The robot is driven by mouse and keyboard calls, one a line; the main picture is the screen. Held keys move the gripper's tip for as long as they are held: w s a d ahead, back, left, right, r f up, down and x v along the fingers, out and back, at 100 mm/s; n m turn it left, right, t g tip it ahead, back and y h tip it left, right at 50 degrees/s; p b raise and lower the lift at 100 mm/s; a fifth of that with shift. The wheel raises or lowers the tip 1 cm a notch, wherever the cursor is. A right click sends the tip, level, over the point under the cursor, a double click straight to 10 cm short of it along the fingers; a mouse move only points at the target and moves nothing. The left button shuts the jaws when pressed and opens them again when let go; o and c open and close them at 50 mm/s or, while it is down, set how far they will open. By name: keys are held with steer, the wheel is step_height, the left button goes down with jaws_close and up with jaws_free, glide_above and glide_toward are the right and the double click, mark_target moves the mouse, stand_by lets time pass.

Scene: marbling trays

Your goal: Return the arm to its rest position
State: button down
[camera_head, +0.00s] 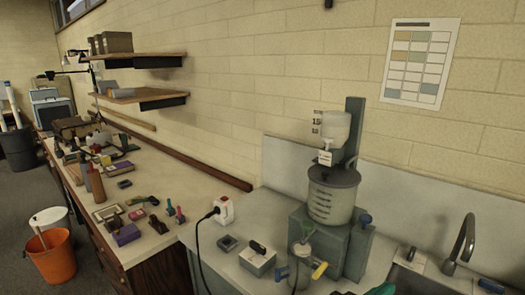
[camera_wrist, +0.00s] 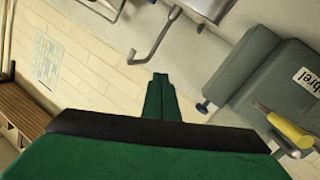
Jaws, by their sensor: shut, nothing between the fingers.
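My gripper (camera_wrist: 160,80) shows in the wrist view, its two green fingers together at the tips with nothing held between them. It points into open space in front of the cream brick wall, clear of anything I can see touching it. In the head view only a small green piece shows at the bottom edge, and I cannot tell which part it is. The rest of my arm is out of view.
A grey dispensing machine (camera_head: 335,200) with a yellow handle (camera_head: 319,270) stands on the counter; it also shows in the wrist view (camera_wrist: 265,75). A faucet (camera_head: 460,245) and sink are at the right. An orange bucket (camera_head: 52,260) stands on the floor.

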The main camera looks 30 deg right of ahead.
steer(key=w+a+f+n+t+y, duration=0.35)
steer(key=a+f+n+t, duration=0.25)
steer(key=a+f, duration=0.3)
steer(key=w+a+f+n+t+y, duration=0.2)
steer(key=w+a+f+n+t, duration=0.35)
steer(key=a, duration=0.55)
steer(key=s+a+f+n+t+y, duration=0.1)
steer(key=s+a+f+y, duration=0.25)
steer(key=a, duration=0.35)
steer(key=s+a+f+n+t+y, duration=0.2)
steer(key=s+a+f, duration=0.15)
steer(key=a, duration=0.35)
steer(key=s+a+f+n+t+y, duration=0.1)
steer(key=s+a+f+y, duration=0.2)
steer(key=a, duration=0.4)
steer(key=s+a+r+m+y, duration=0.2)
steer(key=s+a+r+y, duration=0.1)
steer(key=s+a, duration=0.6)
steer(key=v, duration=0.3)
steer(key=shift+s+a, duration=0.2)
steer(key=shift+s, duration=0.2)
